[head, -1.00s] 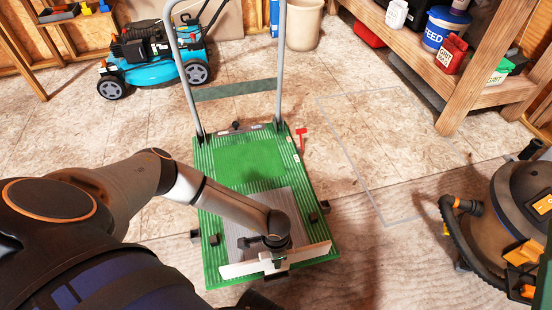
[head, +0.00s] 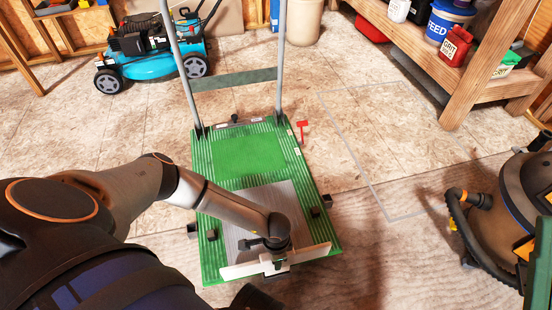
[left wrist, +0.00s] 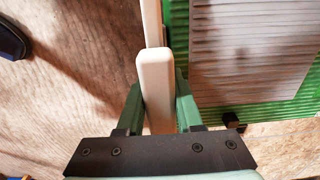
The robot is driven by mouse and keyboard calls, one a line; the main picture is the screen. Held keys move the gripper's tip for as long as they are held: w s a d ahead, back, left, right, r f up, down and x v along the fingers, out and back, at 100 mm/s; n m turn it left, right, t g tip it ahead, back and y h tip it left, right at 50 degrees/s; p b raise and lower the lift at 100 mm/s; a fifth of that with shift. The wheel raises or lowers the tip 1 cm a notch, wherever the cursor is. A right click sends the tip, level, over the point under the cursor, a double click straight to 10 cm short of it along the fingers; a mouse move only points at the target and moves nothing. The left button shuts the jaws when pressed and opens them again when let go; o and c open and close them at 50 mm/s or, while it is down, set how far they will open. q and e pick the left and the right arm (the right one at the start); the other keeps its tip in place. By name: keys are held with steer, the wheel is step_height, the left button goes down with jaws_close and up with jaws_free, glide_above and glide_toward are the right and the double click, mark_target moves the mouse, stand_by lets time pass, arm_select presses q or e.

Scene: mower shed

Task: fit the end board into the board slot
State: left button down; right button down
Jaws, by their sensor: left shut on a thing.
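The end board (head: 308,256) is a long cream board lying across the near end of the green platform cart (head: 215,268). My left gripper (head: 274,264) is at the middle of the board. In the left wrist view, the green fingers of my left gripper (left wrist: 158,105) are shut on a cream part of the end board (left wrist: 155,80), one finger on each side. The board slot cannot be made out; the board and my arm cover much of the cart's near end. I cannot tell whether the board is seated or above the deck.
A grey ribbed panel (head: 284,198) lies on the deck, with small black blocks (head: 315,212) near its edges. A tall grey handle (head: 281,70) rises at the far end. A vacuum (head: 510,210) stands right, a blue mower (head: 150,65) far left.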

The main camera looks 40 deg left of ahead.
arm_select(q)
steer(key=shift+f+b, duration=1.5)
steer(key=shift+f, duration=0.95)
steer(key=shift+c, duration=2.4)
jaws_free()
step_height(320, 180, up, 11)
steer(key=p, duration=0.5)
steer(key=shift+r+p, duration=0.15)
steer(key=shift+p, duration=0.25)
steer(key=shift+r, duration=0.55)
steer(key=shift+s, duration=0.1)
